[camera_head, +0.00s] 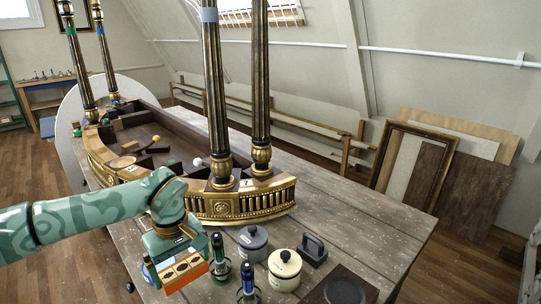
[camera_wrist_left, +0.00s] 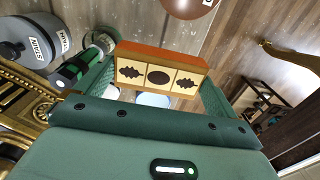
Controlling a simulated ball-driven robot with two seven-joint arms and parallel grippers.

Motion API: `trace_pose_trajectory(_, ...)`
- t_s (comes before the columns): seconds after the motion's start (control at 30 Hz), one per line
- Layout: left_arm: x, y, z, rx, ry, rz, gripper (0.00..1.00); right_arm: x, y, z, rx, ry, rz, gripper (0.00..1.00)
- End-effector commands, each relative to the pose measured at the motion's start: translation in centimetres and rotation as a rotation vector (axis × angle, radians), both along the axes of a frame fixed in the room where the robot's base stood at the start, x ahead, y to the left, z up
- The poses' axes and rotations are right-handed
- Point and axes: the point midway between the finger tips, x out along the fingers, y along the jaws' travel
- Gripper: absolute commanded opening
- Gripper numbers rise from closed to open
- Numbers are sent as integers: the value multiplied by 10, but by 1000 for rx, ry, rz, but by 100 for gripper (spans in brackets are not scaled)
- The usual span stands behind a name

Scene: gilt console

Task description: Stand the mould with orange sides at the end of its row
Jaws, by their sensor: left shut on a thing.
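The mould with orange sides (camera_head: 187,270) has a pale yellow face with dark patterned recesses. My left gripper (camera_head: 177,258) is shut on it and holds it in front of the gilt console, at the table's near left side. In the left wrist view the mould (camera_wrist_left: 160,62) lies across between the two green fingers of the gripper (camera_wrist_left: 156,82), its patterned face towards the camera. The row of moulds cannot be made out in either view. My right gripper is not in view.
A gilt console (camera_head: 240,204) with tall dark columns stands on the grey plank table (camera_head: 370,228). Close right of the gripper are green- and blue-topped tools (camera_head: 217,247), a grey pot (camera_head: 252,240), a cream pot (camera_head: 284,265) and a black handled block (camera_head: 313,251). The table's right part is bare.

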Motion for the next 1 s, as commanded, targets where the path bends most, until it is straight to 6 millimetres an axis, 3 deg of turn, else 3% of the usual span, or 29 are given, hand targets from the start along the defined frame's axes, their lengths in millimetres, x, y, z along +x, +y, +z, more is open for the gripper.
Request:
trace_pose_trajectory(0.1,1,0,29,0,-7,0,65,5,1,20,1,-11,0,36)
trace_pose_trajectory(0.4,1,0,70,-1,-6,0,65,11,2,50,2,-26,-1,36)
trace_pose_trajectory(0.67,-27,-22,60,-5,-3,-288,65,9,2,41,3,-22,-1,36)
trace_pose_trajectory(1.0,-109,-41,38,-8,0,-746,65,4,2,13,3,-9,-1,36)
